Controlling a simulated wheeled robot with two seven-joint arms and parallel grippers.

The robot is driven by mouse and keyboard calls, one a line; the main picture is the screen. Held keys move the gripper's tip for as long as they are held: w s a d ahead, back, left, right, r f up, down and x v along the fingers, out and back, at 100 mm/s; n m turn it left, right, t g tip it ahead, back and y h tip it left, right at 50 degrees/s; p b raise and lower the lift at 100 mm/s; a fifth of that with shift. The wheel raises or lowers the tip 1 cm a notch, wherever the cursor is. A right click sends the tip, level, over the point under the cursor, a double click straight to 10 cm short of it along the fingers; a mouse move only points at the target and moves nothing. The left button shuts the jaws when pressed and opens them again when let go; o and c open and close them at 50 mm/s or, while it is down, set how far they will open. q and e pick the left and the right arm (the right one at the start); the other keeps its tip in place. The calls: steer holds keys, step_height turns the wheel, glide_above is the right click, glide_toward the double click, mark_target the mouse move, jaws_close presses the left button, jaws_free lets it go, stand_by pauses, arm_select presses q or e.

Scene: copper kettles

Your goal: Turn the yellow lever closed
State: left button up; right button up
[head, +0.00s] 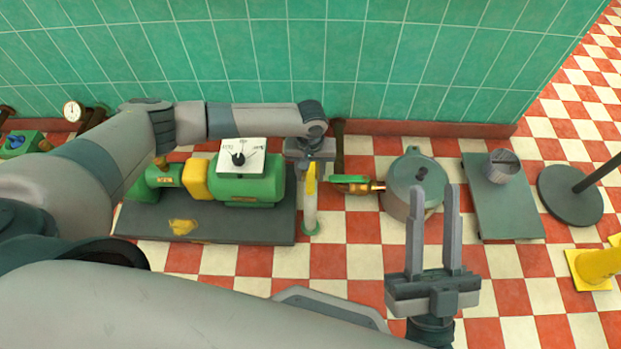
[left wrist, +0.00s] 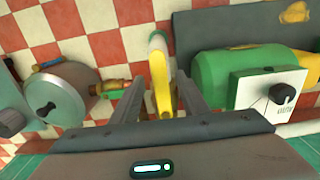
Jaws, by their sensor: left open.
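The yellow lever (head: 311,178) is at the top of a pale upright post (head: 310,212) with a green foot, just right of the green machine. In the left wrist view the lever (left wrist: 163,92) lies between the two fingers, with a gap on either side. My left gripper (left wrist: 162,82) is open around it; its palm (head: 310,150) hides part of the lever's top in the head view. My right gripper (head: 433,188) is open and empty, over the checkered floor at the right.
A green machine with a white dial box (head: 242,157) stands on a dark base (head: 215,231) left of the post. A grey kettle (head: 412,180) with a brass fitting stands close right. A grey-green plate (head: 510,212) and a dark round stand (head: 570,197) are farther right. The tiled wall is behind.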

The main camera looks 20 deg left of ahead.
arm_select(q)
steer(key=shift+f, duration=1.15)
arm_select(e)
steer(key=shift+w+d+r+t, duration=0.15)
steer(key=shift+d+r+t, duration=0.4)
steer(key=shift+r+t, duration=0.25)
arm_select(q)
jaws_close()
arm_select(e)
steer(key=shift+r, duration=0.1)
steer(key=shift+a, duration=0.1)
